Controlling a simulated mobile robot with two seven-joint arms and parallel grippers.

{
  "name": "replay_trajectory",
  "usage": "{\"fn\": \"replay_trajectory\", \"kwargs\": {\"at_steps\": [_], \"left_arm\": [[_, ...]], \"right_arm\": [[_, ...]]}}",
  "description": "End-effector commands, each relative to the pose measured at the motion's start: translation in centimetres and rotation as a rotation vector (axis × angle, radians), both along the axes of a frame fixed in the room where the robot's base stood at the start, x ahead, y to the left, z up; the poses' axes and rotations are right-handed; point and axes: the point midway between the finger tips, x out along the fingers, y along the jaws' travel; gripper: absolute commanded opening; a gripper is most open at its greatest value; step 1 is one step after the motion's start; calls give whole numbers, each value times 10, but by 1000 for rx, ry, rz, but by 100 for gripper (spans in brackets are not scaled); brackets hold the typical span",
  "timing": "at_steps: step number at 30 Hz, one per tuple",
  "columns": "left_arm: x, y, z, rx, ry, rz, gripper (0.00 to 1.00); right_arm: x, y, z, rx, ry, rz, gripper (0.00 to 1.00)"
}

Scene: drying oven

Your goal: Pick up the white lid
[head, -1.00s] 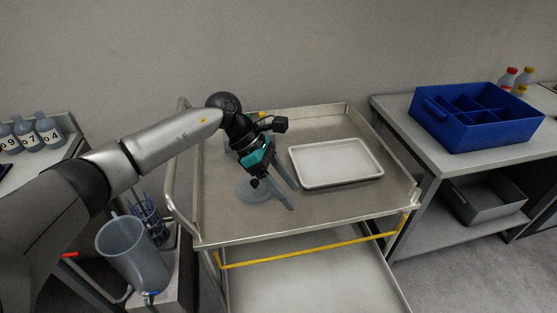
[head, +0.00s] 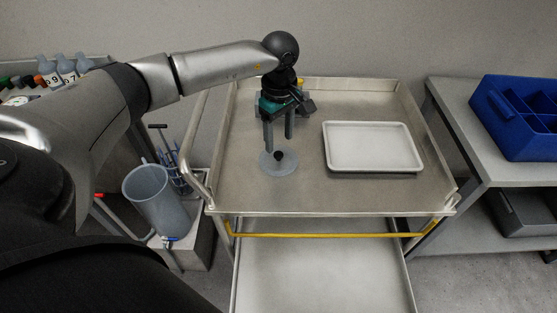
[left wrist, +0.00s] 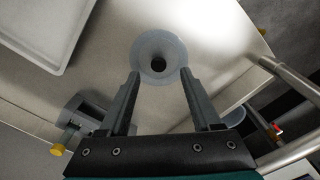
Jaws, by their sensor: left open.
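A round, pale grey lid-like disc (head: 270,169) with a dark knob in its middle lies flat on the top shelf of the metal cart. It looks more grey than white. My left gripper (head: 279,144) points down just behind and above the disc, open and empty, fingers apart. In the left wrist view the disc (left wrist: 148,47) shows just beyond and between the two fingertips (left wrist: 160,72), with its dark centre in view. I cannot tell the exact height of the fingertips above it. My right gripper is not in view.
A shallow white tray (head: 372,147) lies on the cart (head: 330,195) right of the disc. The cart has raised rims and a side handle. A grey bucket (head: 156,201) stands at left. A blue divided box (head: 515,117) sits on the right bench. The front of the cart top is clear.

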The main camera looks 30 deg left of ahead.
Motion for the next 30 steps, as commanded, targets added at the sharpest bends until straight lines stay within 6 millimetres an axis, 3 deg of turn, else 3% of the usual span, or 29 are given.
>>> {"fn": "replay_trajectory", "kwargs": {"at_steps": [12,21,30], "left_arm": [[3,5,-49,-1,2,0,65],[3,5,-55,-1,1,0,65],[3,5,-54,-1,0,0,33]], "right_arm": [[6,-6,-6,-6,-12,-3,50],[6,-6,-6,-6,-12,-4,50],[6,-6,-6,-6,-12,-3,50]]}}
